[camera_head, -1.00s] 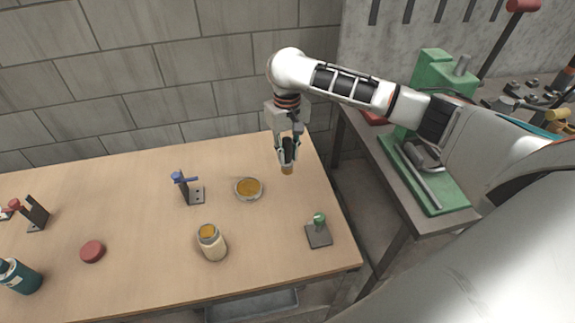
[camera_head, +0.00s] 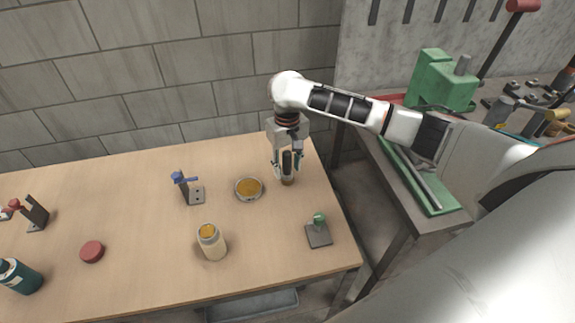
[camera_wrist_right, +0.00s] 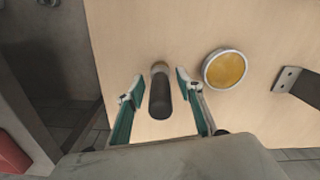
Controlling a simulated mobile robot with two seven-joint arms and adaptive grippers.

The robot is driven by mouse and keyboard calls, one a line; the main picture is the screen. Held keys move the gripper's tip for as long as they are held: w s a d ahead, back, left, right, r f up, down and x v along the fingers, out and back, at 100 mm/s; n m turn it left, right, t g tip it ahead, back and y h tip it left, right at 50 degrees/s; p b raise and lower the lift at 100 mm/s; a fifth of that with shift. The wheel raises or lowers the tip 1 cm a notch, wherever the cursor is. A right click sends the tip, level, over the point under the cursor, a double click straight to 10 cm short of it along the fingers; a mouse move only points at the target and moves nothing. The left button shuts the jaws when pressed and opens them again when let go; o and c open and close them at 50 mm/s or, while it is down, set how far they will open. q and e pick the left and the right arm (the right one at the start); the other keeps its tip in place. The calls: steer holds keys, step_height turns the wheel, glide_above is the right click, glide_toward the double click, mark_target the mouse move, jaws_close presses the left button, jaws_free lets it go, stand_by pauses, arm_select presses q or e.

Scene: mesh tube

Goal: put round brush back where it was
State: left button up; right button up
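The round brush (camera_head: 287,167) has a dark handle and a tan lower end. It stands upright on the wooden table (camera_head: 130,220) near the back right corner. My right gripper (camera_head: 287,169) is above and around it, with a finger on each side. In the right wrist view the brush (camera_wrist_right: 160,97) lies between the two fingers (camera_wrist_right: 157,82), with gaps on both sides, so the gripper is open. My left gripper is not in view.
A shallow dish with orange contents (camera_head: 249,188) is just left of the brush. A jar (camera_head: 211,242), a blue-topped stand (camera_head: 187,187), a green-knobbed stand (camera_head: 318,234) and a red disc (camera_head: 92,251) are on the table. A green machine (camera_head: 440,82) is at right.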

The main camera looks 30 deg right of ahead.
steer(key=shift+w+r, duration=0.1)
steer(key=shift+r, duration=0.45)
step_height(320, 180, up, 10)
steer(key=shift+r, duration=0.6)
